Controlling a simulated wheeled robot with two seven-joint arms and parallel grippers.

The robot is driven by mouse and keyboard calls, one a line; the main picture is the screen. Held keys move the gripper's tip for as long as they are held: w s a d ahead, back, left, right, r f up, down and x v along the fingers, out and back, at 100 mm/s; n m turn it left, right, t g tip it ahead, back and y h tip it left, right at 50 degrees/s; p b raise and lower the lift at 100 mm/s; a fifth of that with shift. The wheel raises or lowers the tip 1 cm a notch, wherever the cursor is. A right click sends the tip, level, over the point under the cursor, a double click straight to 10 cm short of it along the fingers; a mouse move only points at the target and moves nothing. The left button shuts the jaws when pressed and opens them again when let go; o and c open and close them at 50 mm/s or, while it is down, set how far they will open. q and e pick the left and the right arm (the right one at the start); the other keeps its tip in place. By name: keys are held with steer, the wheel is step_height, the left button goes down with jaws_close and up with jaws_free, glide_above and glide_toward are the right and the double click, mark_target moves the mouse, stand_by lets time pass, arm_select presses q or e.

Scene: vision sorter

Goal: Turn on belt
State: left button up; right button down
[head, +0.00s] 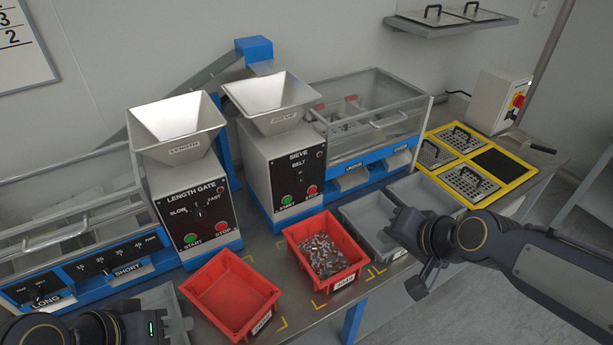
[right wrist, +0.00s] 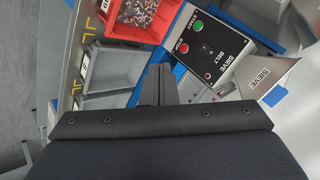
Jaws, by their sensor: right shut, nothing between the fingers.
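The sieve machine's black panel (head: 299,179) is labelled SIEVE and BELT. It has a green START button (head: 287,200), a red STOP button (head: 311,190) and a small switch between and above them. In the right wrist view this panel (right wrist: 213,62) appears turned, with its green button (right wrist: 196,27) and red button (right wrist: 184,47). My right gripper (head: 398,226) is shut and empty, over the grey bins right of the panel and apart from it. Its fingers show in the wrist view (right wrist: 157,76). My left gripper (head: 182,325) is at the bottom left; its fingers are unclear.
The length gate panel (head: 197,216) has its own START and STOP buttons. A red bin of small metal parts (head: 347,281) and an empty red bin (head: 215,298) stand in front. Grey bins (head: 365,232) are beside my right gripper. A yellow-framed tray (head: 512,190) lies right.

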steer(key=w+a+f+m+t+p, duration=0.1)
steer(key=w+a+m, duration=0.2)
steer(key=w, duration=0.4)
steer(key=w+a+f+m+t+p, duration=0.1)
steer(key=w+a+f+m+p, duration=0.1)
steer(key=w+a, duration=0.4)
steer(key=shift+w+f+m+y, duration=0.3)
steer(key=shift+w+m, duration=0.5)
steer(key=shift+w, duration=0.35)
steer(key=p, duration=0.3)
glide_toward(301, 181)
step_height(301, 181, down, 4)
steer(key=w, duration=0.1)
steer(key=w+a, duration=0.1)
steer(key=w+a+p, duration=0.1)
steer(key=shift+w+r, duration=0.25)
steer(key=shift+w, duration=0.05)
steer(key=shift+w+a+f, duration=0.2)
steer(key=shift+w, duration=0.3)
